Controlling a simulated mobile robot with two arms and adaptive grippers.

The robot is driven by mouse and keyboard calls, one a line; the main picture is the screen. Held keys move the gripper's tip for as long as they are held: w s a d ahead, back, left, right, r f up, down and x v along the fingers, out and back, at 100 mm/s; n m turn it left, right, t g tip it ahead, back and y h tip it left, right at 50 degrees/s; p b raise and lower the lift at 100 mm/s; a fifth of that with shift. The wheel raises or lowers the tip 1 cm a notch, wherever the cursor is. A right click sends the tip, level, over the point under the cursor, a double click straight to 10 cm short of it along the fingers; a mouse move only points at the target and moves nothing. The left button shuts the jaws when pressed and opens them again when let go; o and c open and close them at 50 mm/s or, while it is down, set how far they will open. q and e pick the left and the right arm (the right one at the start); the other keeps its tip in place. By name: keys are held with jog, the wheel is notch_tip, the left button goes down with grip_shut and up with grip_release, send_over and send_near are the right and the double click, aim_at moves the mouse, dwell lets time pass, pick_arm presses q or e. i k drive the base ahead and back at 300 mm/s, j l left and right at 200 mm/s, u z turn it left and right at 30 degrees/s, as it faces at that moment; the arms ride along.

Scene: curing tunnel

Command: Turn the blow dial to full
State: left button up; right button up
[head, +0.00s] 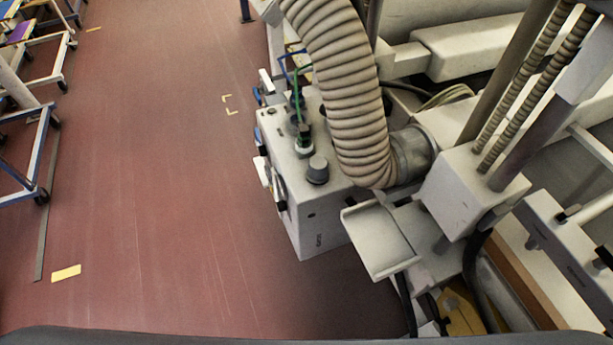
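A pale grey control box (315,218) stands right of the picture's middle, beside a large machine. On its top is a dark grey round knob (318,169), which may be the blow dial; no scale or pointer can be made out. The box's left face carries a round part and black pieces seen at a steep angle, too small to read. Neither of my grippers is in view.
A thick ribbed hose (345,90) arches down close to the box's right side. A pale bracket (380,240) juts out at the front right. Red-brown floor (160,190) lies open to the left, with wheeled frames (35,150) at the far left.

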aim_at(281, 205)
jog(key=i+j+z, duration=0.15)
jog(key=j, duration=0.25)
jog(key=j+z, duration=0.1)
jog(key=j, duration=0.3)
jog(key=i+j+z, duration=0.1)
jog(key=z, duration=0.35)
jog(key=j+z, duration=0.35)
jog(key=z, duration=0.15)
